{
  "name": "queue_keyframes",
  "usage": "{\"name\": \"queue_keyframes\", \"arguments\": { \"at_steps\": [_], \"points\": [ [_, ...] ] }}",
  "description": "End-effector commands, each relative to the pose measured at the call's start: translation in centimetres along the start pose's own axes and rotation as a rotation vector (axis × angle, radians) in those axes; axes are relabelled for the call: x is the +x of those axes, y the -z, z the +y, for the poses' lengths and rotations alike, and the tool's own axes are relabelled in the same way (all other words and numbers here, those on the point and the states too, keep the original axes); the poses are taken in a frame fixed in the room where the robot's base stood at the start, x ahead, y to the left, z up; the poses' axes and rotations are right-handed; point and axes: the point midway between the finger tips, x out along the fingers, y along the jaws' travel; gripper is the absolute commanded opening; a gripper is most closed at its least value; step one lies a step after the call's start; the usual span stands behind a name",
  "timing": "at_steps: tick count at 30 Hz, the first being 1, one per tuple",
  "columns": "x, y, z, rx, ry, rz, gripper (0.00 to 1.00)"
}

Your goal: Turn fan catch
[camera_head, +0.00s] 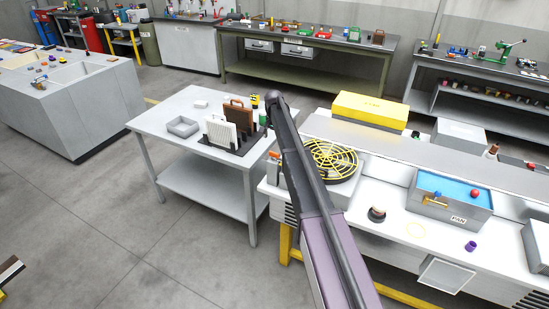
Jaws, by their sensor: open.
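A grey box (474,208) with a blue top stands on the white bench at the right. Its front label (459,220) seems to read FAN. A small brass-coloured catch (434,200) with a blue tip sits at the left of its front; its exact turn is too small to tell. A round fan (345,158) with a yellow guard lies left of the box, partly hidden behind my arm. My arm rises across the middle of the view. My gripper cannot be made out.
A red ball (474,194) is on the blue top. A dark round knob (377,214) and a purple piece (470,245) are on the bench (400,240). A long yellow box (370,110) stands behind. A white side table (160,130) holds a rack and a grey tray (183,127).

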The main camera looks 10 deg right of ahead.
Motion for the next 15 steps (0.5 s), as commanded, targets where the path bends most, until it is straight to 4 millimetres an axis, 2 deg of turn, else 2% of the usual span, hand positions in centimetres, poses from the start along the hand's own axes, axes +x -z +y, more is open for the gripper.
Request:
{"name": "queue_keyframes", "arguments": {
  "at_steps": [1,15],
  "points": [
    [0.8,0.0,0.0,0.0,0.0,0.0,1.0],
    [4.5,0.0,0.1,0.001,0.0,0.0,1.0]
  ]
}}
